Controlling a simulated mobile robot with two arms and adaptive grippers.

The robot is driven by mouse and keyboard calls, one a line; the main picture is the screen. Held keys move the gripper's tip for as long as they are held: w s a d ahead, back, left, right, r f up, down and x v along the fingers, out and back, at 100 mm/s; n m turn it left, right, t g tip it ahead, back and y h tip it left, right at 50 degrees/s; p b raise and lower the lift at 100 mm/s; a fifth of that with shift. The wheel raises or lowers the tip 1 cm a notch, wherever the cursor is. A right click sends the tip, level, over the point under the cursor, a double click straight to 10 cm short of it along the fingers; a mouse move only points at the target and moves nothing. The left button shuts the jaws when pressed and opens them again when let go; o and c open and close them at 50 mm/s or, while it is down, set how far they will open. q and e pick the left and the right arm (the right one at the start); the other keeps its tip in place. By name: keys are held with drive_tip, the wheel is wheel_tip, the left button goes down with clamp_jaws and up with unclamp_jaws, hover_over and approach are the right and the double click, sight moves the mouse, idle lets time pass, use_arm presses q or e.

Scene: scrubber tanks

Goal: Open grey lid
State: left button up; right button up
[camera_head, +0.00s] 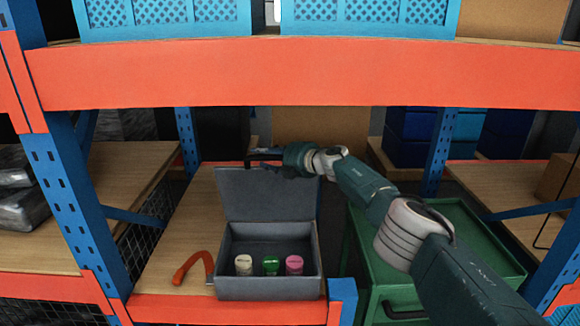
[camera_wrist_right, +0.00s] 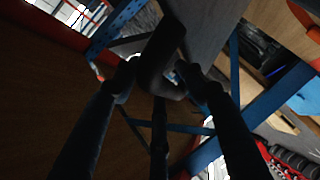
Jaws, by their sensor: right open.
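The grey lid (camera_head: 270,195) stands raised, roughly upright, at the back of an open grey box (camera_head: 268,287). Inside the box are three small bottles with a cream cap (camera_head: 243,263), a green cap (camera_head: 271,264) and a pink cap (camera_head: 294,263). My right gripper (camera_head: 262,157) is at the lid's upper edge, its fingers pointing left. In the right wrist view my right gripper (camera_wrist_right: 158,74) is open, with a dark curved shape between the fingers. I cannot tell whether it touches the lid. My left gripper is not in view.
The box stands on a wooden shelf (camera_head: 165,245) with an orange front beam. A red-orange curved hose (camera_head: 190,267) lies left of it. A green cabinet (camera_head: 460,245) stands to the right. A wide orange beam (camera_head: 300,75) crosses above. Blue posts flank the shelf.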

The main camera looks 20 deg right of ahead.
drive_tip(key=shift+s+d, duration=0.25)
drive_tip(key=shift+s, duration=0.15)
drive_tip(key=shift+s+d, duration=0.3)
drive_tip(key=shift+d, duration=0.05)
drive_tip(key=s+d, duration=0.5)
drive_tip(key=s, duration=0.5)
drive_tip(key=shift+w, duration=0.1)
